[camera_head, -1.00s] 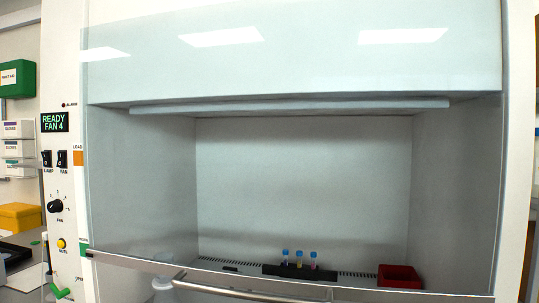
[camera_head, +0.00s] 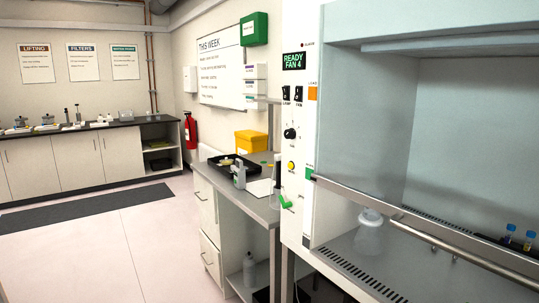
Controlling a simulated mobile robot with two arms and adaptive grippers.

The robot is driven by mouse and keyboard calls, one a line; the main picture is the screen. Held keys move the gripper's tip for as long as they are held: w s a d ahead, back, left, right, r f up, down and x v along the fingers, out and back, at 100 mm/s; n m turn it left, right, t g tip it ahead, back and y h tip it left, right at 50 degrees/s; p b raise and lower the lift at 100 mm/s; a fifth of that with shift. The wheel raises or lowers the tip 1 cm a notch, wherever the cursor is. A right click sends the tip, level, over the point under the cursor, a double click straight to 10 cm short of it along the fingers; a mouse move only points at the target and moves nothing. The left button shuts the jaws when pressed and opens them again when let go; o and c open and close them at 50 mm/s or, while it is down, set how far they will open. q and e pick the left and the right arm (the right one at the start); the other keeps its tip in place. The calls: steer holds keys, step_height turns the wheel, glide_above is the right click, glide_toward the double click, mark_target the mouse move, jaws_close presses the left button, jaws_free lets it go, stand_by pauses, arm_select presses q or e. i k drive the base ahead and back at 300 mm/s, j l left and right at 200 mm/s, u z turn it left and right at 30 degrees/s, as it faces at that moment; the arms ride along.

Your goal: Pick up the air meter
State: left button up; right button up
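I cannot pick out the air meter with certainty. A small grey upright item (camera_head: 239,174) stands at the front of the side bench, by a black tray (camera_head: 226,168); it is too small to tell whether it is the meter. Several small items stand on the far counter (camera_head: 80,126), also too small to name. Neither of my grippers is in view.
The side bench (camera_head: 262,209) stands left of the fume hood, with a yellow box (camera_head: 251,141) at its back. The hood holds a clear flask (camera_head: 370,231) and blue-capped tubes (camera_head: 529,239). Open floor (camera_head: 110,245) lies at left, with a dark mat (camera_head: 85,203).

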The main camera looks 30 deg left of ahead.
mark_target(239, 173)
steer(key=u, duration=1.25)
steer(key=i+z, duration=0.2)
steer(key=z, duration=0.2)
steer(key=i+j+z, duration=0.15)
steer(key=z, duration=0.3)
